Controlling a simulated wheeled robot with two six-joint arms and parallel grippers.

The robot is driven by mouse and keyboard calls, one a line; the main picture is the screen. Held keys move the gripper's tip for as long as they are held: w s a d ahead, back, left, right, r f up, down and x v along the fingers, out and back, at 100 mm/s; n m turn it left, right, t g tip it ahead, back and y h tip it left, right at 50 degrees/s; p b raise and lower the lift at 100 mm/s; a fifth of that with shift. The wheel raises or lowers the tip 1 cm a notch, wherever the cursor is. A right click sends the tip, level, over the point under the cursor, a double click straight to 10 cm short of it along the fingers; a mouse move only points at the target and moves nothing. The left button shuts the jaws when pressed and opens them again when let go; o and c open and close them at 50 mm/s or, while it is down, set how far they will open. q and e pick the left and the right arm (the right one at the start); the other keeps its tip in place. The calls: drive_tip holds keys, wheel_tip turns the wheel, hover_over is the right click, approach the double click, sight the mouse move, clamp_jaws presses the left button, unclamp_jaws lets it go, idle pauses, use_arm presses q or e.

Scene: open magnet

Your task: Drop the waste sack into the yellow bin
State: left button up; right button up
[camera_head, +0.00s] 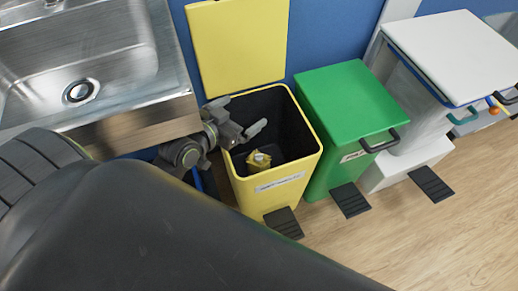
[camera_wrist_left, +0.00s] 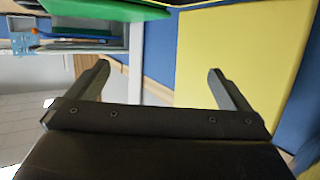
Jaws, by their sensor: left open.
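The yellow bin (camera_head: 272,184) stands beside the steel sink with its yellow lid (camera_head: 238,42) raised against the blue wall. A small yellow waste sack (camera_head: 258,159) lies inside the bin, low in its dark interior. My left gripper (camera_head: 240,113) is open and empty over the bin's opening, above and apart from the sack. In the left wrist view its two fingers (camera_wrist_left: 158,82) are spread with nothing between them, and the yellow lid (camera_wrist_left: 240,55) shows behind. The sack is not visible in the wrist view. My right gripper is not in view.
A closed green bin (camera_head: 345,105) with a black handle stands just right of the yellow bin. A white bin (camera_head: 455,50) stands farther right. The sink (camera_head: 80,60) is at the left. Pedals stick out in front of the bins; the wooden floor (camera_head: 400,240) is clear.

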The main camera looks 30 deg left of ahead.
use_arm(q)
drive_tip(key=v, duration=0.8)
drive_tip(key=shift+p, duration=0.4)
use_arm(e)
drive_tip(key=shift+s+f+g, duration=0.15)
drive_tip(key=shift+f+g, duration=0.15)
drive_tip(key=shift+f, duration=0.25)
use_arm(q)
drive_tip(key=shift+f, duration=0.1)
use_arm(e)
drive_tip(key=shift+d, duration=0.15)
